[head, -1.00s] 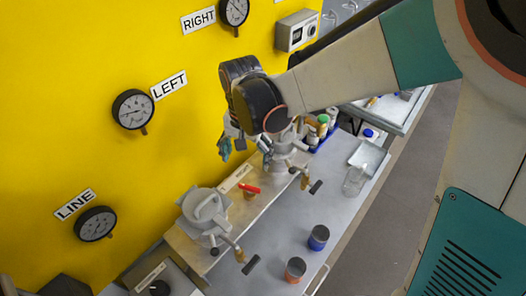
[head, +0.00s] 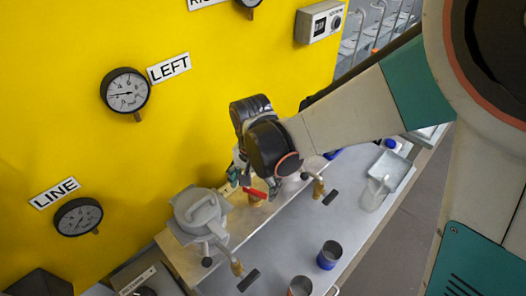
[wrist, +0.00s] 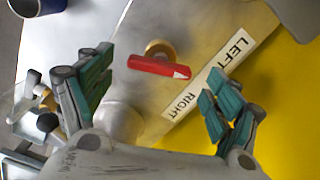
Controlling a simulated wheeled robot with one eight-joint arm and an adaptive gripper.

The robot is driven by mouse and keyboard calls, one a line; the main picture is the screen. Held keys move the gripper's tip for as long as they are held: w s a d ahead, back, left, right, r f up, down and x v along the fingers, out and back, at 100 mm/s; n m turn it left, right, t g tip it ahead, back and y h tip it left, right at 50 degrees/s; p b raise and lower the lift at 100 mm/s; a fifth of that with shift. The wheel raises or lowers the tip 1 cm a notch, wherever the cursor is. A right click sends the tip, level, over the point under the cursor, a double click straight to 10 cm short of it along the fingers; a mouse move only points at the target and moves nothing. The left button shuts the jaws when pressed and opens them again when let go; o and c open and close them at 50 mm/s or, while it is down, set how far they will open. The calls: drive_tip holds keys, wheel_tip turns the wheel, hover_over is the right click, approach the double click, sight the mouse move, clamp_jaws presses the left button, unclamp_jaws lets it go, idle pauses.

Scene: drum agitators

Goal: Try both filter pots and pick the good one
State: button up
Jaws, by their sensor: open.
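The left filter pot (head: 200,212) is a grey lidded pot on the wooden shelf, with a brass-and-black clamp handle. The right filter pot (head: 291,186) is mostly hidden behind my arm. Between them is a valve with a red lever (head: 256,192) on a brass hub, beside a LEFT/RIGHT label. In the wrist view the lever (wrist: 158,67) lies across the gap between my fingers, a little beyond their tips. My gripper (head: 240,178) is open and empty just above and behind the lever. It also shows in the wrist view (wrist: 155,92), and no contact is visible.
The LEFT gauge (head: 125,90) and LINE gauge (head: 78,217) hang on the yellow wall. A blue cup (head: 329,255) and an orange cup (head: 300,286) stand on the grey bench in front. A tray (head: 390,170) lies at the right. The bench's middle is clear.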

drive_tip(key=shift+f, duration=0.65)
drive_tip(key=shift+c, duration=0.3)
drive_tip(key=c, duration=1)
drive_tip(key=shift+n+b, duration=0.9)
drive_tip(key=shift+n, duration=1.6)
drive_tip(key=o, duration=1.1)
drive_tip(key=shift+c, duration=0.2)
